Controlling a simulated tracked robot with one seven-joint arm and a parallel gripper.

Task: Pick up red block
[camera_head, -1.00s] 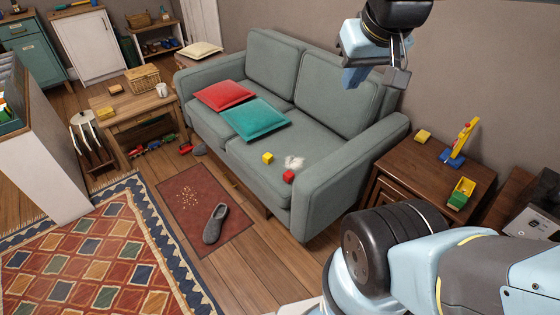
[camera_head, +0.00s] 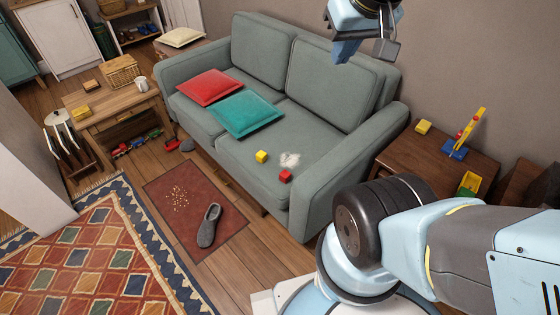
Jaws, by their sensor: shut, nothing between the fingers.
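A small red block (camera_head: 285,176) lies on the seat of the grey-green sofa (camera_head: 335,172), close to the seat's front edge and its right armrest. A yellow block (camera_head: 262,156) lies to its left, and a white fluffy patch (camera_head: 290,160) is just behind it. My gripper (camera_head: 345,52) is at the top of the view, partly cut off by the frame edge. It is shut and empty, high above the sofa and well apart from the red block.
A red cushion (camera_head: 210,86) and a teal cushion (camera_head: 246,114) lie on the sofa's left part. A wooden side table (camera_head: 437,165) with toys stands right of it. A slipper (camera_head: 209,226) lies on the red mat (camera_head: 164,209) in front. A low wooden table (camera_head: 100,112) stands at left.

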